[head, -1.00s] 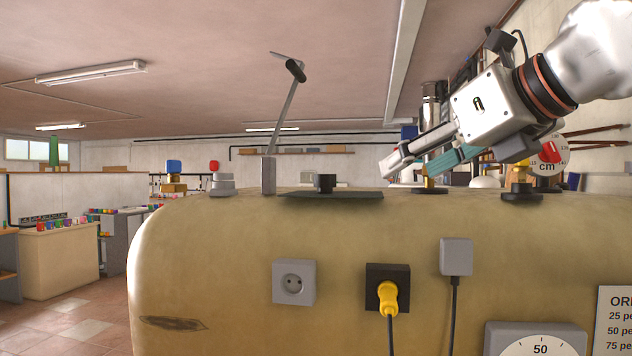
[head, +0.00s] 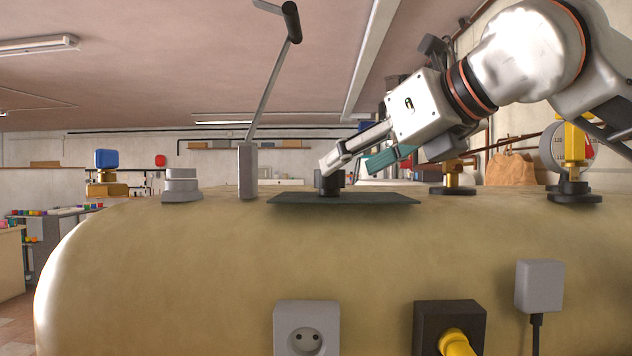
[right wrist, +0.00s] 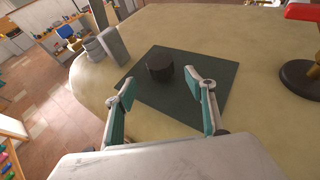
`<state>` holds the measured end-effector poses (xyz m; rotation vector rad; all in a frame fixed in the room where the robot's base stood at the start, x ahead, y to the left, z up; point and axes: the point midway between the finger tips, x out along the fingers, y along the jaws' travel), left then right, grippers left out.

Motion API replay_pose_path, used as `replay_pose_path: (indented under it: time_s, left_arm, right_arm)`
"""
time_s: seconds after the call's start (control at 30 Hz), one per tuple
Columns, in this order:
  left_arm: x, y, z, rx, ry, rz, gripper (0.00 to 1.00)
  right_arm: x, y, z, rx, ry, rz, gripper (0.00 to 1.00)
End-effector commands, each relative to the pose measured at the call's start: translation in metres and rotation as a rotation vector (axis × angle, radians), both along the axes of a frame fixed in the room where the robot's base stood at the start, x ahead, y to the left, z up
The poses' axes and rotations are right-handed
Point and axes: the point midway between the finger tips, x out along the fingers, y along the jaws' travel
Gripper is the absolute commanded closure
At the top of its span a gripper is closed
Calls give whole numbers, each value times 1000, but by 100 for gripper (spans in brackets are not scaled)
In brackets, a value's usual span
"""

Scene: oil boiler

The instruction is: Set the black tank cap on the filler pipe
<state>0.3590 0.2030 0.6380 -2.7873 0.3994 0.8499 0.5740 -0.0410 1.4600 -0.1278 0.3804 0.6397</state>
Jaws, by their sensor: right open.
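The black tank cap (head: 328,187) is a short dark cylinder standing on a dark green mat (head: 385,199) on top of the tank. It also shows in the right wrist view (right wrist: 159,67). My right gripper (head: 347,163) is open and empty, tilted down from the right close to the cap. In the right wrist view its fingers (right wrist: 162,90) are spread, with the cap just beyond them, between their lines. A short grey stepped stub (head: 182,184), which looks like the filler pipe, stands left of the mat. My left gripper is out of view.
A grey post (head: 248,172) with a tall slanted lever (head: 268,85) stands between the stub and the mat. Brass fittings on black bases (head: 452,182) stand to the right. A blue-topped valve (head: 107,168) is at far left. Sockets are on the tank's front.

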Motion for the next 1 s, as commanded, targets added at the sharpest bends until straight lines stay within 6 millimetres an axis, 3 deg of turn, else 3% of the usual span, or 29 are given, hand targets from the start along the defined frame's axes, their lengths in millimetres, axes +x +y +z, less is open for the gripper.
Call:
replay_pose_path:
  time_s: [0.43, 0.7, 0.97, 1.0]
  left_arm:
    - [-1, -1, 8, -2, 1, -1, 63]
    - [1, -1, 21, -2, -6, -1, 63]
    - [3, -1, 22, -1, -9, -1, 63]
    - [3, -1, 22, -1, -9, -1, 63]
  right_arm:
    - [27, 20, -11, -1, 2, 1, 45]
    - [56, 41, -22, 0, 2, 1, 45]
    - [60, 43, -25, 0, 0, 0, 45]
    - [60, 43, -25, 0, 0, 0, 53]
